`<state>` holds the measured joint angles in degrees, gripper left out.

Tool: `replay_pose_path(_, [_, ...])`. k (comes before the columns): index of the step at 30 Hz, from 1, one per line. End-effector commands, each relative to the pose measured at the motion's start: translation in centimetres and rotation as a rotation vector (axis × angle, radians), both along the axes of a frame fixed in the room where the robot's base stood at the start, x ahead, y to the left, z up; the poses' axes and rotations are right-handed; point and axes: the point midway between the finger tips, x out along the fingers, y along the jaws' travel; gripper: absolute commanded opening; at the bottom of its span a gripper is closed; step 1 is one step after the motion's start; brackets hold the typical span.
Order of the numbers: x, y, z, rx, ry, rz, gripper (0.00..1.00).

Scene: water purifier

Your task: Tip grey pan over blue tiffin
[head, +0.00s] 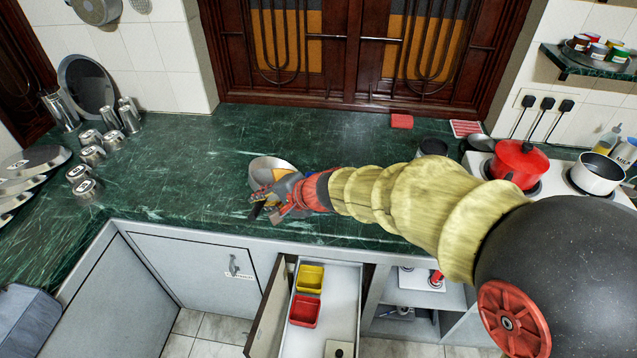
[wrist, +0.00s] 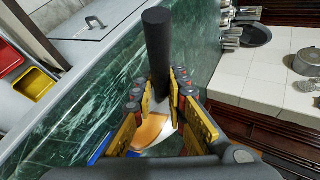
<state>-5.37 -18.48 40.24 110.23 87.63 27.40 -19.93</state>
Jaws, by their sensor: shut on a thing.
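The grey pan (head: 268,164) is a shiny metal bowl shape in the head view, held at the counter's front part and apparently tilted. My gripper (head: 268,204) is on its near side. In the wrist view my gripper (wrist: 158,100) has its yellow-padded fingers either side of the pan's black handle (wrist: 157,45), shut on it. A light surface with an orange patch, probably the pan's body, shows below the handle. A small piece of blue, likely the blue tiffin (head: 310,174), shows just behind my gripper in the head view. Most of it is hidden, as are any contents.
An open drawer with a yellow box (head: 310,278) and a red box (head: 305,311) is below the counter. Steel cups (head: 92,154) and plates stand at the left. A red pot (head: 518,164) and white pan (head: 597,173) are on the stove at right. The counter's left-middle is clear.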

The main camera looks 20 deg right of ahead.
Motion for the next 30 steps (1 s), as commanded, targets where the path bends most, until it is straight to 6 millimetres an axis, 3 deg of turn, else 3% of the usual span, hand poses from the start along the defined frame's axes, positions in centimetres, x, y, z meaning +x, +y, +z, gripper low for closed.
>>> replay_pose_path(30, [0.1, -1.8, 2.5, 0.104, 0.000, -0.001, 0.00])
